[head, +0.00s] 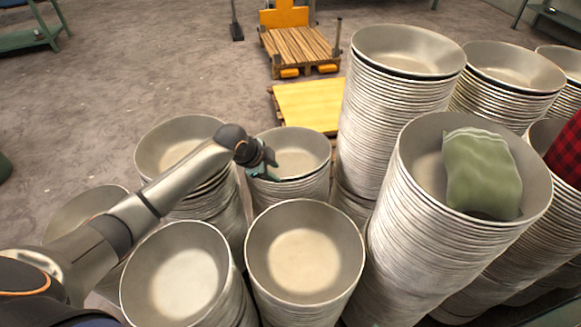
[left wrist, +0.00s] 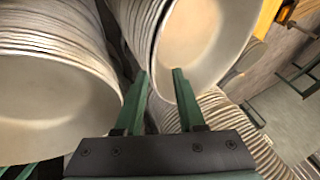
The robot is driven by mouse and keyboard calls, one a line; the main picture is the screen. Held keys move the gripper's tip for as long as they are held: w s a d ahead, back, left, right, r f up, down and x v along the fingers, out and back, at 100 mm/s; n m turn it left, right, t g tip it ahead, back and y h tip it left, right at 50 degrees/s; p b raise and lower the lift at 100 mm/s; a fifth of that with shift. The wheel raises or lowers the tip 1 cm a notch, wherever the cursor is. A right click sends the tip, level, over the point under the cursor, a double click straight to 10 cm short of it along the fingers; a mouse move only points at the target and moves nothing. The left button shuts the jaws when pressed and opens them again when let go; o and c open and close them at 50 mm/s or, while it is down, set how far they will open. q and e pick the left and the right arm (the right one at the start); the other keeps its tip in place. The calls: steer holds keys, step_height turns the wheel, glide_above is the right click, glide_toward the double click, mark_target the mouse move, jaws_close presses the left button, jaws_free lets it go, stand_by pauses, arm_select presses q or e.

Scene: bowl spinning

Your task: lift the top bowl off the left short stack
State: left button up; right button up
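The top bowl (head: 300,148) of a short stack (head: 305,190) sits in the back row, left of the tallest stack. A thin dark gap shows under its rim. My left gripper (head: 264,165) is at this bowl's left rim. In the left wrist view my left gripper (left wrist: 161,72) has its two green fingers apart. The rim of the top bowl (left wrist: 205,40) passes between them, one finger over the inside and one outside. Contact cannot be told. The stacked bowls below (left wrist: 140,18) show beside it. My right gripper is not in view.
Other short stacks stand close by: back left (head: 172,142), front left (head: 180,275) and front middle (head: 305,250). A yellow platform (head: 308,105) and wood pallet (head: 298,48) lie behind.

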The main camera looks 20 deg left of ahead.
mark_target(290, 185)
arm_select(q)
steer(key=b+x, duration=0.1)
steer(key=x, duration=0.3)
steer(key=shift+f, duration=0.25)
steer(key=shift+w+d+f, duration=0.1)
steer(key=shift+w+f, duration=0.15)
steer(key=shift+f, duration=0.1)
steer(key=b+x, duration=0.2)
steer(key=x, duration=0.2)
steer(key=shift+s+d+f, duration=0.15)
steer(key=shift+f, duration=0.15)
steer(key=shift+w+f, duration=0.2)
steer(key=shift+f, duration=0.05)
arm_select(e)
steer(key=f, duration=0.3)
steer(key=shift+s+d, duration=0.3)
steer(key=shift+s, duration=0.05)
arm_select(q)
steer(key=shift+c, duration=0.4)
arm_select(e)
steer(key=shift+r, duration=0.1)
arm_select(q)
jaws_close()
